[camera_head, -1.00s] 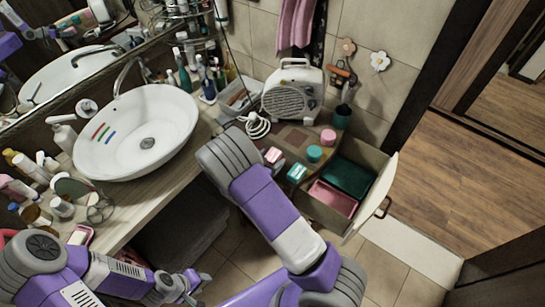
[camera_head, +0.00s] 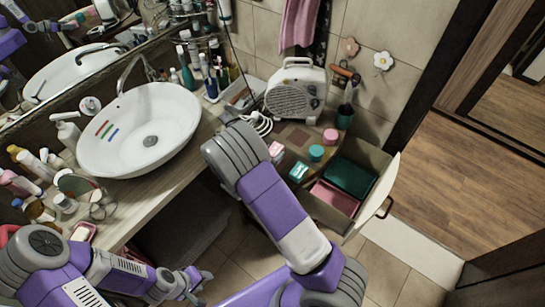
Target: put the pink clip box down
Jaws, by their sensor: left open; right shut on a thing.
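The pink clip box (camera_head: 276,150), pink with a pale side, shows just right of my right wrist, over the patterned part of the counter. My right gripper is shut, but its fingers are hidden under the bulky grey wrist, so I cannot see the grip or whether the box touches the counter. A similar teal box (camera_head: 298,171) stands near the counter's front edge, apart from the pink one. My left gripper (camera_head: 199,284) is open and empty, low in front of the counter.
A pink jar (camera_head: 330,136) and a teal jar (camera_head: 316,153) stand right of the pink box. An open drawer (camera_head: 383,203) holds a green tray (camera_head: 350,178) and a pink tray (camera_head: 335,198). A white heater (camera_head: 296,92) stands behind; the basin (camera_head: 180,122) is left.

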